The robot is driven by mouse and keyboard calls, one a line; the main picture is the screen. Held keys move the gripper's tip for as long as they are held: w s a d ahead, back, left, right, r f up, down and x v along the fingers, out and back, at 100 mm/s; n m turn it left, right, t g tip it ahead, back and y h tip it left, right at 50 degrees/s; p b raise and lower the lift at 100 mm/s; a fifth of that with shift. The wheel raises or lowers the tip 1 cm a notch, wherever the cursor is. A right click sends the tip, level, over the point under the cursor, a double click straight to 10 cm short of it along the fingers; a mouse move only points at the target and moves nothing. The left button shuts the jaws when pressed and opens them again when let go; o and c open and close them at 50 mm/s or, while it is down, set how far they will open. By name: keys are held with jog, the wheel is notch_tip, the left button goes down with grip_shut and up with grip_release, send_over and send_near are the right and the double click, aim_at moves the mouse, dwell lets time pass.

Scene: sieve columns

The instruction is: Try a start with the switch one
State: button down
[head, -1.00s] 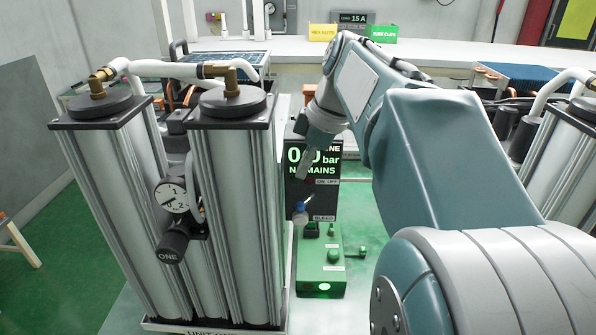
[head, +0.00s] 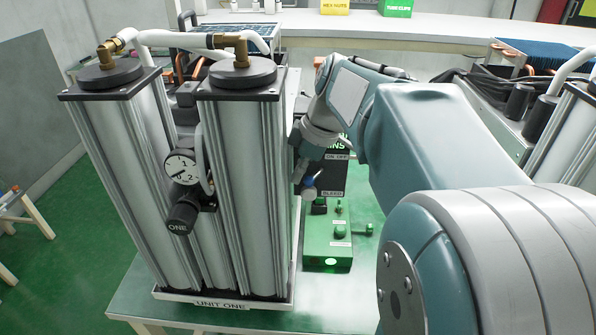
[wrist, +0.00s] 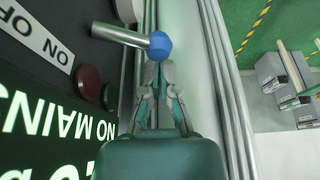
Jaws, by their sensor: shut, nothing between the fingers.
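The dark control panel of unit one (head: 333,178) stands right of the columns. Its ON OFF label (head: 336,157) shows in the head view and, upside down, in the wrist view (wrist: 44,38). A red button (wrist: 88,84) and a darker one sit below that label in the wrist view. A metal lever with a blue end (wrist: 160,45) sticks out from the panel. My gripper (wrist: 158,68) is shut and empty, its fingertips right at the blue end; contact is unclear. In the head view my gripper (head: 301,182) is beside the lever. The lit display (wrist: 45,125) reads NO MAINS.
Tall sieve columns (head: 245,190) with a gauge (head: 181,168) stand close left of my gripper. A green box (head: 330,240) with knobs and a lit lamp sits below the panel. Another unit (head: 570,135) is at the right. A white bench (head: 430,37) runs behind.

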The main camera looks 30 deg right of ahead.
jog(key=shift+s+d+n+g+y, duration=0.15)
jog(key=shift+s+n+g, duration=0.15)
jog(key=shift+n, duration=0.45)
jog(key=shift+s+d+n+g+y, duration=0.1)
jog(key=shift+s+n+g+y, duration=0.1)
jog(key=shift+s+n, duration=0.4)
jog(key=shift+s+d+n, duration=0.15)
jog(key=shift+s+n, duration=0.05)
jog(key=shift+n, duration=0.75)
jog(key=shift+s+d+n+g, duration=0.25)
jog(key=shift+n+g, duration=0.25)
jog(key=shift+n, duration=0.3)
jog(key=shift+s+d, duration=0.7)
jog(key=shift+s, duration=0.1)
jog(key=shift+s+d, duration=0.1)
jog(key=shift+s, duration=0.6)
